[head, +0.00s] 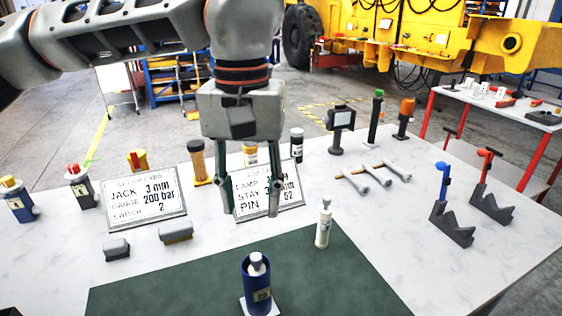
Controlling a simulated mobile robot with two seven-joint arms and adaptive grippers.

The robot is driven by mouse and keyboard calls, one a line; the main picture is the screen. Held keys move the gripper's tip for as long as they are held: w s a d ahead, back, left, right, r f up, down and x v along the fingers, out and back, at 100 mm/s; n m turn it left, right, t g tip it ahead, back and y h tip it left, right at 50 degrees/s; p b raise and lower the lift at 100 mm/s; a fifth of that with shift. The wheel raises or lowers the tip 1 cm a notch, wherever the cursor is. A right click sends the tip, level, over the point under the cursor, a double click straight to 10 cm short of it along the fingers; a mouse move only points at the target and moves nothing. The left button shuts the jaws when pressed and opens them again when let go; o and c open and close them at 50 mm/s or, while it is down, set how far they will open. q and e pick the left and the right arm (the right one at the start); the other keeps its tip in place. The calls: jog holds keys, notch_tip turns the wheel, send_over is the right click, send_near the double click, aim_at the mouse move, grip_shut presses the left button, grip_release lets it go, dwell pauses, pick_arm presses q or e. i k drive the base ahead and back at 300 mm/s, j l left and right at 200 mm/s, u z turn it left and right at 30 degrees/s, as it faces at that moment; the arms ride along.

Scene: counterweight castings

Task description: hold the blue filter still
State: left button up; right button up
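The blue filter (257,295) is a dark blue upright cylinder at the bottom middle of the head view, with a small label on its front. A pale grey rounded piece shows at its top, and a white plate shows beneath it on the green mat (160,290). My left gripper (250,212) hangs from the upper left, fingers pointing down. Its two fingers are spread apart with nothing held between them. It is apart from the filter, higher in the picture, in front of a sign card. My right gripper is not in view.
Two sign cards (145,203) stand on the white table (60,260). A white bottle (323,226) stands right of my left gripper. Two grey blocks (117,250) lie at the left. Notched dark stands (452,226) are at the right. The mat's right part is clear.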

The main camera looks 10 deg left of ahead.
aim_at(258, 300)
jog(key=k, duration=1.5)
